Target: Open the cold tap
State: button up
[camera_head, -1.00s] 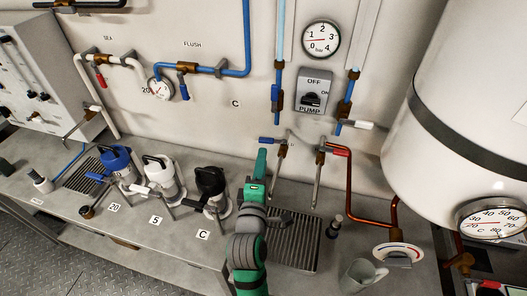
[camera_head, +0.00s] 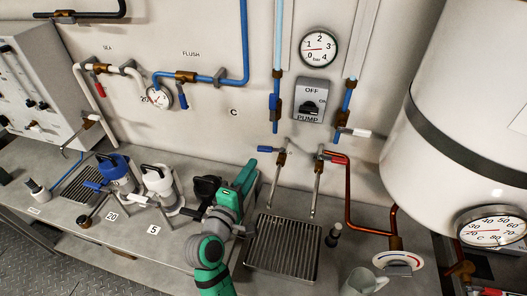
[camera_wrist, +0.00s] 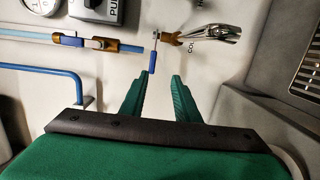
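The cold tap (camera_head: 281,159) has a brass body and a chrome spout pointing down. Its blue lever (camera_head: 265,149) sticks out to the left. My gripper (camera_head: 250,166) is below and left of that lever, and its fingers are hard to make out in the head view. In the wrist view, the two green fingers of my gripper (camera_wrist: 160,76) are apart with nothing between them. The blue lever (camera_wrist: 152,62) appears just beyond the fingertips, roughly in line with the gap. I cannot tell the exact distance.
The red-handled tap (camera_head: 321,160) is just right of the cold tap. A slatted drain grate (camera_head: 284,248) lies below the spouts. A black-lidded jug (camera_head: 207,187) stands beside my arm. A blue-handled pipe valve (camera_head: 275,112) is above. A white tank (camera_head: 450,130) fills the right.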

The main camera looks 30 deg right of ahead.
aim_at(265, 148)
jog(key=shift+m+g+h, duration=0.9)
jog(key=x, duration=0.5)
jog(key=r+x, duration=0.1)
jog(key=x, duration=0.2)
jog(key=shift+w+r, duration=0.1)
jog(key=shift+w, duration=0.4)
jog(key=shift+w+d, duration=0.2)
jog(key=shift+d, duration=0.4)
jog(key=shift+w+a, duration=0.1)
grip_shut()
